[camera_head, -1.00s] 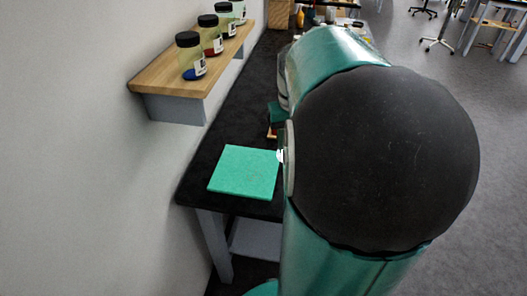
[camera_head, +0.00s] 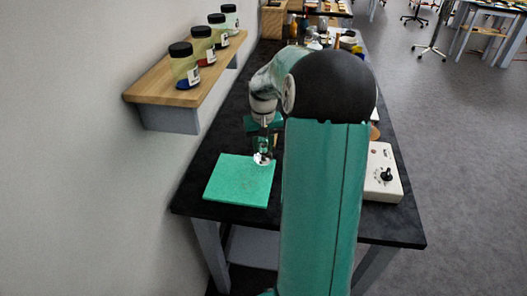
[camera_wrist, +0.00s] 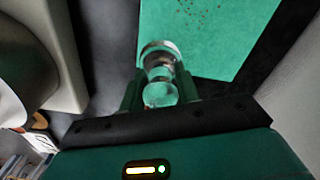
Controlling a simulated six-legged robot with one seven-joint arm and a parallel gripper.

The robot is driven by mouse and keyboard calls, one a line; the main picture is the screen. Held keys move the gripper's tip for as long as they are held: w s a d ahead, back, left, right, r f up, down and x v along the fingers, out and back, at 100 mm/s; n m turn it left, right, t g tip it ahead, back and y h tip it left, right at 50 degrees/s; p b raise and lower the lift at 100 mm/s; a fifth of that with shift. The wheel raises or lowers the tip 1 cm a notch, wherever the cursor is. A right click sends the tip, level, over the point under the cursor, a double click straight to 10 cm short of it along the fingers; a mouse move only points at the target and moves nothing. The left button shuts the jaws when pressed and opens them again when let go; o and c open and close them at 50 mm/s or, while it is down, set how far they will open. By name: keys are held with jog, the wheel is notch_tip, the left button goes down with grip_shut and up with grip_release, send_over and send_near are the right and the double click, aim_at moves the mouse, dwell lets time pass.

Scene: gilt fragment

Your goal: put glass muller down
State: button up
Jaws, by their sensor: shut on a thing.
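The glass muller (camera_head: 262,158) is clear, with a round wide foot. My gripper (camera_head: 262,143) is shut on it and holds it over the upper right part of a green square mat (camera_head: 235,184). In the wrist view the muller (camera_wrist: 160,62) stands out between the fingers of my gripper (camera_wrist: 160,95), its foot at the edge of the green mat (camera_wrist: 215,35). I cannot tell whether the foot touches the mat or hangs just above it.
The mat lies on a black bench (camera_head: 225,128). A wooden wall shelf (camera_head: 150,93) with several pigment jars is at left. A white box with a black knob (camera_head: 384,176) stands at right. More items crowd the bench's far end.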

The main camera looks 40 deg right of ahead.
aim_at(263, 152)
jog(key=shift+f, duration=1.45)
jog(key=shift+f, duration=0.1)
jog(key=o, duration=0.9)
jog(key=shift+f, duration=0.1)
notch_tip(263, 152, up, 12)
jog(key=shift+r, duration=0.2)
